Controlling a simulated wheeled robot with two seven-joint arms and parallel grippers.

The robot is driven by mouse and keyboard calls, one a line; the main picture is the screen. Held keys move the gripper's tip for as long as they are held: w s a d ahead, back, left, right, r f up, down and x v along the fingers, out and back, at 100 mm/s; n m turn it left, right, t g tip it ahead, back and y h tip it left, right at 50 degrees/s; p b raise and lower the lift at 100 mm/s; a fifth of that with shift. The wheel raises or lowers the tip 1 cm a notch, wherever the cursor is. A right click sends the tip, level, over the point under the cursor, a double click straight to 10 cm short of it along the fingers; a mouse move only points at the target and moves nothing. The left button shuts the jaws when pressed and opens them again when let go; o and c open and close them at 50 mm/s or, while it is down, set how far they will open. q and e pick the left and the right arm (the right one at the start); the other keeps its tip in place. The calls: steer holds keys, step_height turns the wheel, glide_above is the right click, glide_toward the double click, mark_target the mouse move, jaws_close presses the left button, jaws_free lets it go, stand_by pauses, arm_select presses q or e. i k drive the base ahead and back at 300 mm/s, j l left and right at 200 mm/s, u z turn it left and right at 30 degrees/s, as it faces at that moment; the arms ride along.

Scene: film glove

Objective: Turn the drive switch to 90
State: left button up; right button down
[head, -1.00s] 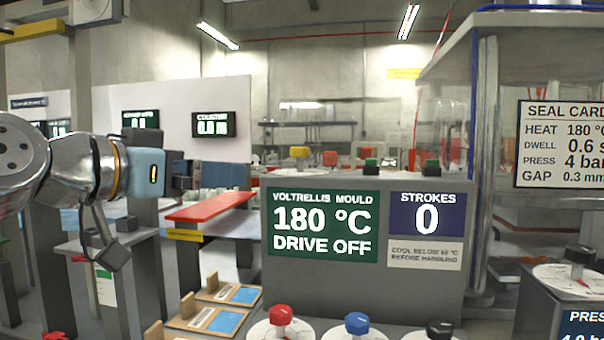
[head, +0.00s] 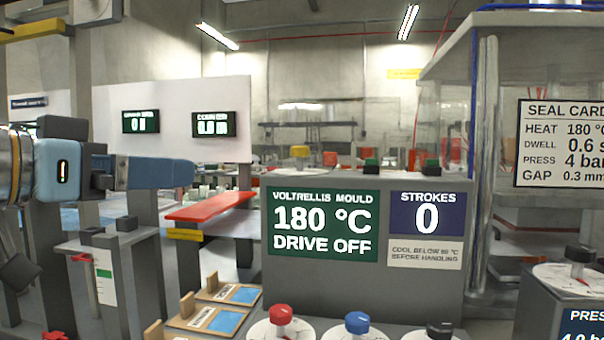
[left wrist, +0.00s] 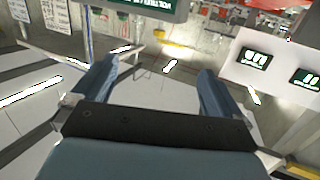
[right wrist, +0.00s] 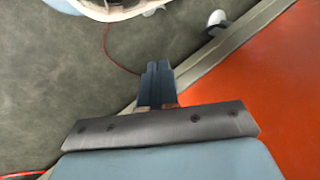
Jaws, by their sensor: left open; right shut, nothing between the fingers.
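A grey console carries a green display (head: 322,226) reading 180 °C and DRIVE OFF. Along its front edge are a red knob (head: 281,314), a blue knob (head: 357,322) and a black knob (head: 439,329), each on a white dial cut off by the frame's bottom. Their labels are not visible, so I cannot tell which is the drive switch. My left gripper (head: 185,173) is in the air at left, apart from the knobs; the left wrist view shows its fingers (left wrist: 160,75) spread and empty. My right gripper (right wrist: 157,68) is shut and empty in the right wrist view.
A blue STROKES display (head: 427,214) reads 0. A red-topped bench (head: 208,206) and small wooden stands with cards (head: 238,293) lie left of the console. Another black knob (head: 579,255) sits on a box at right. A clear-walled enclosure (head: 450,110) stands behind.

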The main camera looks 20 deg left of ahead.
mark_target(300, 152)
steer(key=k+j, duration=0.1)
steer(key=k, duration=0.4)
steer(key=k+j, duration=0.15)
steer(key=k, duration=0.35)
